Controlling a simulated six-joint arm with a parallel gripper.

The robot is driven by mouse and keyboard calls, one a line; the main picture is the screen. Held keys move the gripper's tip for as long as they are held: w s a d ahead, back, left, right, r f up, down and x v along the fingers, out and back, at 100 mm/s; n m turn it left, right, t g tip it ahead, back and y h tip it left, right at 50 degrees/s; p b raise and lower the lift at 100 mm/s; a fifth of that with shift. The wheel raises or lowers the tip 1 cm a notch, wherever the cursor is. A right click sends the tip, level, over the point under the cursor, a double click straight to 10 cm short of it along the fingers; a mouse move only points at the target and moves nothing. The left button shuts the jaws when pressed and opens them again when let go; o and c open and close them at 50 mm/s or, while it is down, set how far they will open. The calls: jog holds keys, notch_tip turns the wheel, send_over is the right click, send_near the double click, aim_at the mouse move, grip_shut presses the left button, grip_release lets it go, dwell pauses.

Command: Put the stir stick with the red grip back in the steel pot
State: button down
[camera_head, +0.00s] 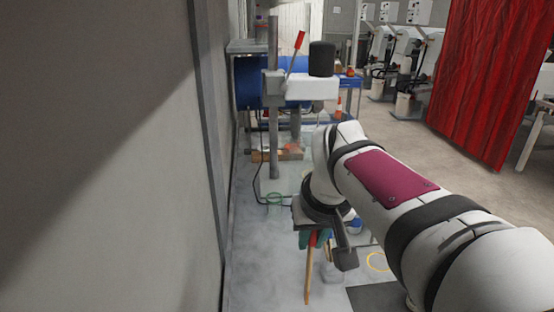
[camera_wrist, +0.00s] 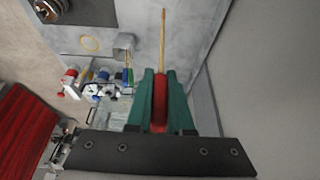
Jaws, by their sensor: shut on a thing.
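My gripper (camera_head: 312,240) is shut on the red grip of the stir stick (camera_head: 308,280). In the wrist view the red grip (camera_wrist: 160,103) sits between the green fingers, and the thin wooden shaft (camera_wrist: 163,40) points away from them. In the head view the stick hangs nearly upright, shaft down. A small grey metallic container (camera_wrist: 124,43), which looks like the steel pot, stands to the left of the shaft in the wrist view, apart from it. In the head view the pot cannot be made out clearly behind the stick and gripper.
Several small items with red, blue and green parts (camera_wrist: 98,82) stand close together left of my gripper. A yellow ring (camera_wrist: 90,43) lies on the grey bench. A dark plate (camera_head: 378,298) is at the front. A machine with a grey post (camera_head: 273,130) stands behind; a wall runs along the left.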

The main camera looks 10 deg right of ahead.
dwell(0.5)
jog(key=s+f, duration=0.4)
jog(key=w+d, duration=0.6)
jog(key=w, duration=0.5)
jog(key=w+d+h, duration=0.1)
jog(key=w+d, duration=0.5)
jog(key=w, duration=0.6)
jog(key=shift+w+d+r, duration=0.15)
jog(key=shift+d+r, duration=0.05)
jog(key=shift+r, duration=0.05)
notch_tip(320, 180, down, 10)
jog(key=shift+f, duration=0.1)
